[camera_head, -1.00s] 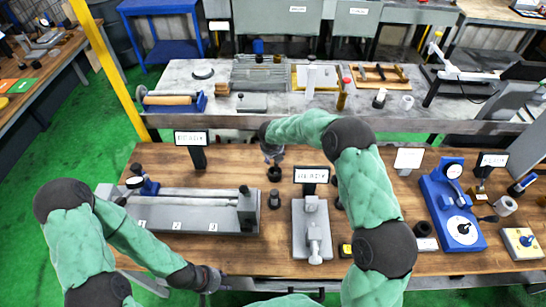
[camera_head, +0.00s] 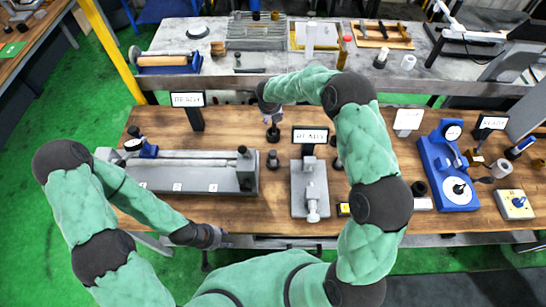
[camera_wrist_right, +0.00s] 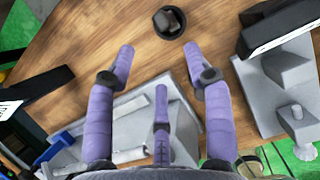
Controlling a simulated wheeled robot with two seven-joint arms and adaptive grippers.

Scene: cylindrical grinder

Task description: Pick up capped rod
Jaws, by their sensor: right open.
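A short dark upright piece with a rounded top, which I take for the capped rod (camera_head: 273,133), stands on the wooden table beyond the grey fixtures. In the right wrist view a dark piece with a faceted cap on a round base (camera_wrist_right: 168,22) shows at the top, ahead of the fingertips; it looks like the same one. My right gripper (camera_head: 270,113) is just above and behind it in the head view. Its purple fingers (camera_wrist_right: 162,62) are spread and empty. My left gripper (camera_head: 215,237) hangs low at the front table edge; its fingers are too small to read.
A second dark piece (camera_head: 272,160) stands closer. A long grey fixture (camera_head: 200,181) lies left and a grey vise (camera_head: 311,190) right, with a sign (camera_head: 310,136) behind it. A blue gauge (camera_head: 450,168) stands farther right. Bare wood lies around the dark piece.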

